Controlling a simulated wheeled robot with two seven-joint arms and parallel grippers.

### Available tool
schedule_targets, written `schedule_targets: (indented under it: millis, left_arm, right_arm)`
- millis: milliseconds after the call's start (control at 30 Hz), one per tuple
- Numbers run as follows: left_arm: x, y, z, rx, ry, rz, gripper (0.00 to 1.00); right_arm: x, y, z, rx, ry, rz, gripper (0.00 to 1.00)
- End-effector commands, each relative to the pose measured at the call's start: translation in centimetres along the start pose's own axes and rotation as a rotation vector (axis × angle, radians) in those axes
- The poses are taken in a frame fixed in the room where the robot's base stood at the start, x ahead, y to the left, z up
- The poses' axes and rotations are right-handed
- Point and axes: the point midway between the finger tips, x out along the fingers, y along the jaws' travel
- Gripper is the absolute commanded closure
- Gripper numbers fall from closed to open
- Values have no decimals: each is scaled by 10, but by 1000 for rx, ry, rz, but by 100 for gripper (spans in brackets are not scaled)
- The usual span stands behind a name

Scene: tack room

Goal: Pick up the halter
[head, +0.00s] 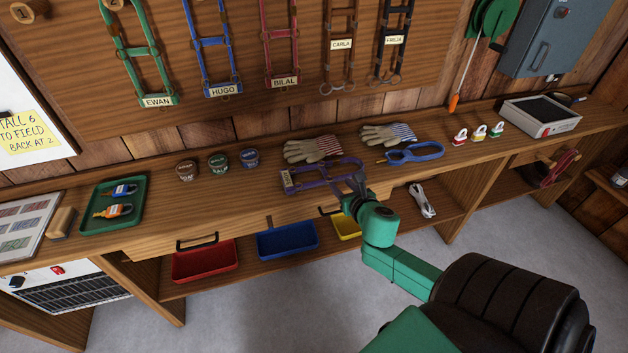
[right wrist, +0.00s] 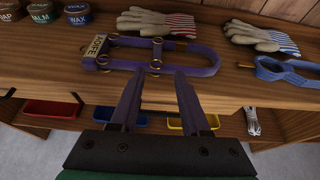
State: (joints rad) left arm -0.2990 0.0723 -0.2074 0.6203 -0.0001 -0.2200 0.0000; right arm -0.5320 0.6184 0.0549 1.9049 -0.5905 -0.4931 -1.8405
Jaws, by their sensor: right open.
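A purple halter (head: 318,179) with a name tag and brass-coloured rings lies flat on the wooden bench, near its front edge. In the right wrist view the halter (right wrist: 190,60) lies just beyond my fingertips, its tag at the left end. My right gripper (head: 352,188) comes in from the lower right at the halter's near right side. In the right wrist view the gripper (right wrist: 158,78) is open, with nothing between its two fingers. The fingertips overlap the halter's near strap in the picture; I cannot tell whether they touch it. My left gripper is not in view.
Gloves (head: 313,149) lie behind the halter, and a blue looped item (head: 415,153) lies to its right. Several tins (head: 220,163) stand to its left. Red (head: 205,264) and blue (head: 287,240) trays sit on the shelf below. Halters, including a green one (head: 140,60), hang on the wall.

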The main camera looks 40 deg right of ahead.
Motion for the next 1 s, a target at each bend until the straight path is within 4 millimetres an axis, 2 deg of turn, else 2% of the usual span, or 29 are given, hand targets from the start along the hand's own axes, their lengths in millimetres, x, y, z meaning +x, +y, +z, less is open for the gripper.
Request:
schedule_targets:
  millis: [200,300,467,633,733,933,967,1000]
  left_arm:
    - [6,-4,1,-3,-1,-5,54]
    - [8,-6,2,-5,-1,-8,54]
    - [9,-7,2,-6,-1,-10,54]
    - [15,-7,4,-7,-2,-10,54]
    - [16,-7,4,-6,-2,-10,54]
    - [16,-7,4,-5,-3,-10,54]
    - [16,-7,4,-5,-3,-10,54]
    - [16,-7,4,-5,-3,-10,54]
  right_arm:
    - [54,0,0,10,-1,-2,54]
    - [71,0,0,10,0,-1,54]
    - [89,1,0,12,1,0,54]
    - [120,3,-1,13,2,-1,54]
    - [130,4,-2,12,3,1,54]
    - [130,4,-1,10,4,2,54]
    - [130,4,-1,10,4,2,61]
    - [130,4,-1,10,4,2,77]
